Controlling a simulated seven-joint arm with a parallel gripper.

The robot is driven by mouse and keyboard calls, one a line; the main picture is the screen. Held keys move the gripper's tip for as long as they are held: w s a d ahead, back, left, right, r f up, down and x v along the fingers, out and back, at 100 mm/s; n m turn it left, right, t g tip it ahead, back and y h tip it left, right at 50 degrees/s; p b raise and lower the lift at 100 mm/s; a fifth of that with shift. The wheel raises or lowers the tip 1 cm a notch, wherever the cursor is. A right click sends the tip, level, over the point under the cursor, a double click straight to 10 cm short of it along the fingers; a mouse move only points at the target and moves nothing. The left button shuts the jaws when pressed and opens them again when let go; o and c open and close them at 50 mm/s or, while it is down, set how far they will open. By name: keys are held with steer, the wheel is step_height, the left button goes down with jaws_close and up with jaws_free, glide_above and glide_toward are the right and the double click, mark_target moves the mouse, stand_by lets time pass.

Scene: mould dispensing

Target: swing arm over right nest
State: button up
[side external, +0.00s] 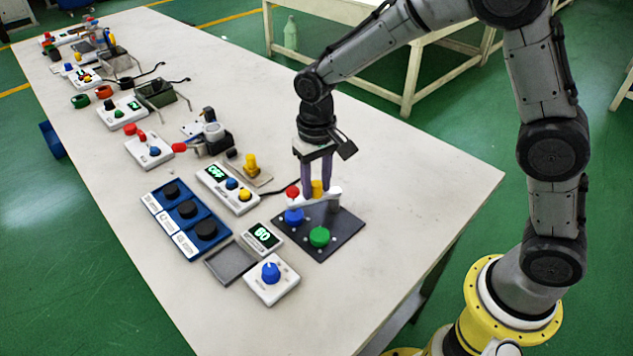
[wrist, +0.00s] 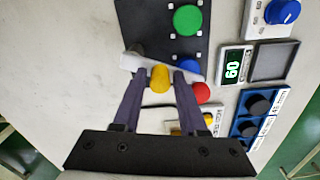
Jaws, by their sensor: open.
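The dark plate (side external: 345,232) carries a blue round piece (side external: 294,216) and a green round piece (side external: 319,237). The white swing arm (side external: 325,198) runs across the plate's far side, with a red knob (side external: 292,192) at its left end and a yellow knob (side external: 317,187) along it. The red end is by the blue piece. My gripper (side external: 314,190) points down over the arm, open. In the wrist view my gripper (wrist: 160,74) has one finger on each side of the yellow knob (wrist: 160,80); contact cannot be told. The green piece (wrist: 187,19) is uncovered; the arm partly hides the blue one.
A display reading 60 (side external: 262,236), a grey tray (side external: 231,263) and a blue-dial box (side external: 271,279) stand in front of the plate. A blue rack (side external: 187,215) with black round pieces lies left. Several devices line the far table. The table right of the plate is clear.

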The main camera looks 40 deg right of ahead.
jaws_close()
steer(key=shift+r, duration=0.1)
stand_by(1.2)
